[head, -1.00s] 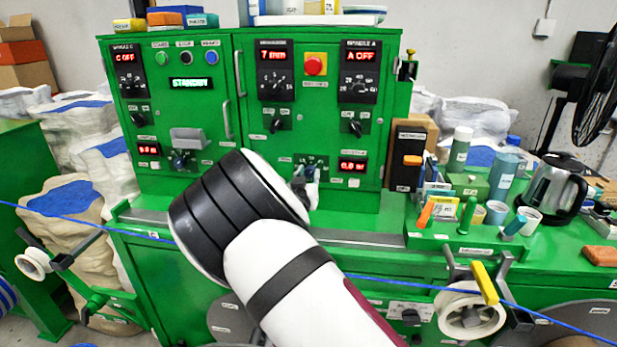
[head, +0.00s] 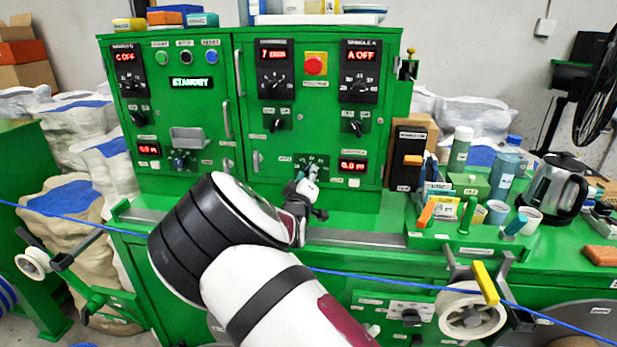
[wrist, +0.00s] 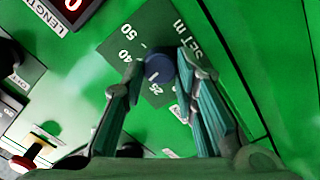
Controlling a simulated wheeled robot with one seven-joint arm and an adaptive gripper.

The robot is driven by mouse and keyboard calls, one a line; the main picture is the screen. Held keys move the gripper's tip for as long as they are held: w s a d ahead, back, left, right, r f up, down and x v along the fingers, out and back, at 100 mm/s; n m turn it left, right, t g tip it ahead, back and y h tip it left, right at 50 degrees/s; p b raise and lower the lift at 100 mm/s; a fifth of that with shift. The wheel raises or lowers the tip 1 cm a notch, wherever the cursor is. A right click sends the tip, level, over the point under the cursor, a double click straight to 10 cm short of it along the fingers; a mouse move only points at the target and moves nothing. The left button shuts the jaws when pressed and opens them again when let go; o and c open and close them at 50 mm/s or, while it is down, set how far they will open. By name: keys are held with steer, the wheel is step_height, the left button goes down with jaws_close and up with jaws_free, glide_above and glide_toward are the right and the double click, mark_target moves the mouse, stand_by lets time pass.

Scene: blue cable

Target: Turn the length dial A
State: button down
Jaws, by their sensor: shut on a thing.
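The length dial A is a round blue knob (wrist: 160,66) on a dark scale plate with white numbers, among them 25, 40 and 50. It sits between the two fingertips of my gripper (wrist: 161,72), which is shut on it. A white pointer mark on the knob faces toward the 25 side. In the head view, my gripper (head: 307,180) reaches the lower middle of the green cabinet, and the scale plate (head: 318,160) shows just above it. The knob itself is mostly hidden there.
A red length display (head: 353,165) is right of the dial; other knobs and switches cover the green cabinet (head: 215,110). A blue cable (head: 385,281) runs across the front behind my arm. Tools, cups and a kettle (head: 553,188) stand at the right.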

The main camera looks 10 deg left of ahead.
steer(key=n, duration=0.6)
steer(key=shift+y, duration=0.3)
steer(key=shift+n, duration=0.5)
steer(key=shift+f, duration=0.1)
steer(key=c, duration=1.3)
jaws_free()
steer(key=shift+s, duration=0.1)
steer(key=s, duration=1.1)
steer(key=shift+s+a+f, duration=0.2)
steer(key=shift+s+a, duration=0.1)
steer(key=shift+s, duration=0.1)
